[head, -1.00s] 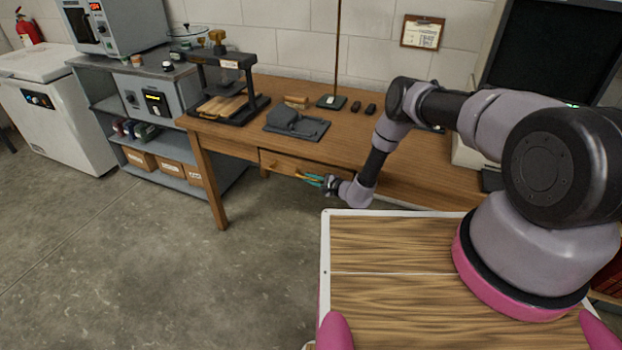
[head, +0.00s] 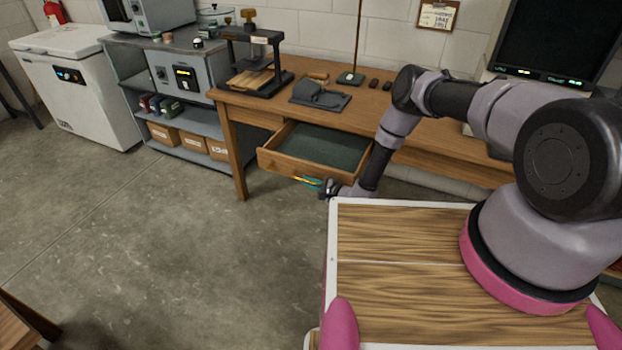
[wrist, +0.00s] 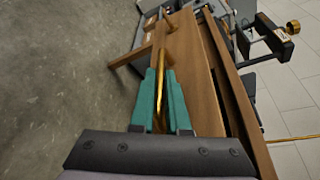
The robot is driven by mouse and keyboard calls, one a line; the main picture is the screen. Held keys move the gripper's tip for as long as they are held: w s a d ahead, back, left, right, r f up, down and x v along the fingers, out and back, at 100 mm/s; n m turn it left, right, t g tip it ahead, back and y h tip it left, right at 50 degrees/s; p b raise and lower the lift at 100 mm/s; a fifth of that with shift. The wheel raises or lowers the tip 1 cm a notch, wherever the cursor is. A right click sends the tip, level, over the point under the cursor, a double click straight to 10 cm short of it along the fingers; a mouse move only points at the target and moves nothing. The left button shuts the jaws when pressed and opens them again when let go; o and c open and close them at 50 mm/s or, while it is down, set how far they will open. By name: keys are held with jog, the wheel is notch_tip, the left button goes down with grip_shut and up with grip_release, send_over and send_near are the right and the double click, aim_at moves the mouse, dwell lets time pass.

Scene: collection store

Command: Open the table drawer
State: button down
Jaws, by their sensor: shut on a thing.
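The table drawer (head: 280,164) is pulled well out of the wooden table (head: 410,153) in the head view. Its green-lined inside (head: 325,146) shows and looks empty. My gripper (head: 312,182) is at the drawer's front, near its right end. In the wrist view the green fingers of my gripper (wrist: 162,92) are shut on the brass drawer handle (wrist: 161,62), a long thin bar along the wooden drawer front (wrist: 197,80). The far end of the drawer's inside is hidden under the tabletop.
On the tabletop stand a black press (head: 257,65), a grey block on a slate (head: 320,95) and a thin rod on a base (head: 350,78). A grey shelf unit (head: 190,118) and a white chest (head: 80,95) stand left. The floor before the drawer's left is clear.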

jog(key=shift+s+a, duration=0.25)
jog(key=shift+s, duration=0.5)
jog(key=shift+s+a, duration=0.2)
jog(key=shift+s, duration=0.5)
jog(key=shift+f, duration=0.1)
jog(key=c, duration=1.2)
grip_release()
jog(key=v, duration=1)
jog(key=shift+s+d, duration=0.2)
jog(key=shift+d, duration=0.1)
